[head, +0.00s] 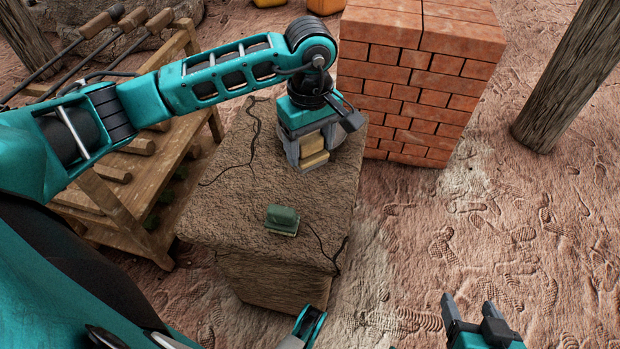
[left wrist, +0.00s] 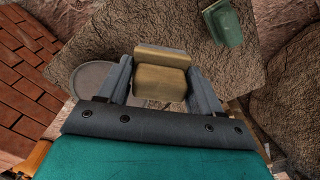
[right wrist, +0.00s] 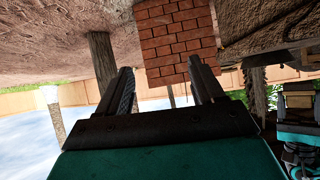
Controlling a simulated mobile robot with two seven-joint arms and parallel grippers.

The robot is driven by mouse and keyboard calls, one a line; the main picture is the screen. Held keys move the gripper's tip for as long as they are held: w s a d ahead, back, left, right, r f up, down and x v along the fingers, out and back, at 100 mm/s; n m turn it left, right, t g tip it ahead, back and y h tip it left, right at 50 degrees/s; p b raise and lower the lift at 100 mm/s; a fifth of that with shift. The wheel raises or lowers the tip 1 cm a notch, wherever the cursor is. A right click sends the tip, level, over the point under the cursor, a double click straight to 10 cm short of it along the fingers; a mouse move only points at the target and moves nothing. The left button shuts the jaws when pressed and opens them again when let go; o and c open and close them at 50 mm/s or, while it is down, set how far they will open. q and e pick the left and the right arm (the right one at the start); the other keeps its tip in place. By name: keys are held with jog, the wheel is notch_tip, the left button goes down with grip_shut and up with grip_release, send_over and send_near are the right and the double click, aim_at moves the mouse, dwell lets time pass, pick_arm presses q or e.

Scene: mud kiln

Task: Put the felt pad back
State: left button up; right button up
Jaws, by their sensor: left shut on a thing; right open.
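A tan, two-stepped block (head: 314,150), which may be the felt pad, is between the fingers of my left gripper (head: 309,163). In the left wrist view the tan block (left wrist: 161,80) fills the gap between the shut fingers. It is at or just above the top of the earthen block (head: 225,205); I cannot tell if it touches. A green block with a pale base (head: 282,219) lies nearer on the same top. A flat grey disc (left wrist: 92,82) lies beside the left gripper in the left wrist view. My right gripper (head: 469,303) is open and empty, off the block's right side.
A red brick stack (head: 420,85) stands right behind the earthen block. A wooden rack (head: 125,195) with wooden-handled tools is on the left. A wooden post (head: 570,80) stands at the right. The muddy ground (head: 470,230) between is clear.

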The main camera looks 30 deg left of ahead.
aim_at(310, 161)
pick_arm(q)
notch_tip(310, 161, down, 5)
jog(key=shift+r+b, duration=0.2)
jog(key=shift+b, duration=0.2)
notch_tip(310, 161, down, 4)
jog(key=shift+f+b, duration=0.25)
jog(key=shift+b, duration=0.35)
pick_arm(e)
jog(key=shift+w+a+f, duration=0.15)
jog(key=shift+w+a, duration=0.2)
jog(key=shift+a, duration=0.2)
pick_arm(q)
jog(key=o, duration=0.9)
jog(key=shift+o, duration=0.2)
